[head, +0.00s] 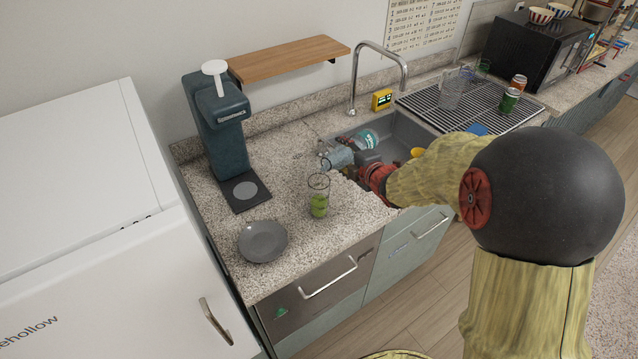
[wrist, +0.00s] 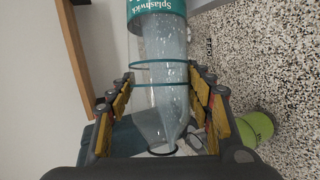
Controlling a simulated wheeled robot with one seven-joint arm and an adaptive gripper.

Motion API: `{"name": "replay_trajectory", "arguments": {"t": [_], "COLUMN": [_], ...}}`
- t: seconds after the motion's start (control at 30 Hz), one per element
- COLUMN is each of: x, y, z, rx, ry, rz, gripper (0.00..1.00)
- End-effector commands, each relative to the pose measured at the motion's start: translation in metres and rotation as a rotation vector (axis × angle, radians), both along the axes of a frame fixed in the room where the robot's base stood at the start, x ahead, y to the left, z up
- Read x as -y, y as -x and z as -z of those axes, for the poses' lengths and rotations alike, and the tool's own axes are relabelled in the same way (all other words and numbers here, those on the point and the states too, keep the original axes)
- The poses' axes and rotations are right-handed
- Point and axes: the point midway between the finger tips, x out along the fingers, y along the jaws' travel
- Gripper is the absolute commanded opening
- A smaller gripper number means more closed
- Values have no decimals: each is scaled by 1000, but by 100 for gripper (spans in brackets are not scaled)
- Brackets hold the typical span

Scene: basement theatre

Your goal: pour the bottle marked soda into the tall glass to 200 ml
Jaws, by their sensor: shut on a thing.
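My gripper (head: 358,166) is shut on a clear bottle (head: 366,138) with a teal label; in the wrist view my gripper (wrist: 165,88) has a finger on each side of the bottle (wrist: 160,45). The label reads "Splashwick"; I cannot read "soda" on it. The bottle is tilted well over, mouth toward the left in the head view, near and above the rim of the tall glass (head: 318,193). I cannot make out a stream or the liquid level.
A grey plate (head: 263,241) and a dark teal dispenser (head: 217,130) stand left of the glass. The sink (head: 405,132) lies behind my gripper. A drying rack (head: 472,101) holds glasses and cans to the right. A wooden shelf (head: 290,58) is on the wall above.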

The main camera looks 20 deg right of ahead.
Motion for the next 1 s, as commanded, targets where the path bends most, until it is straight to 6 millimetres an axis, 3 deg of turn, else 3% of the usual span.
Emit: {"name": "replay_trajectory", "arguments": {"t": [1.0], "x": [0], "y": [0], "z": [-2], "rx": [34], "ry": [49], "rz": [0], "gripper": [8]}}
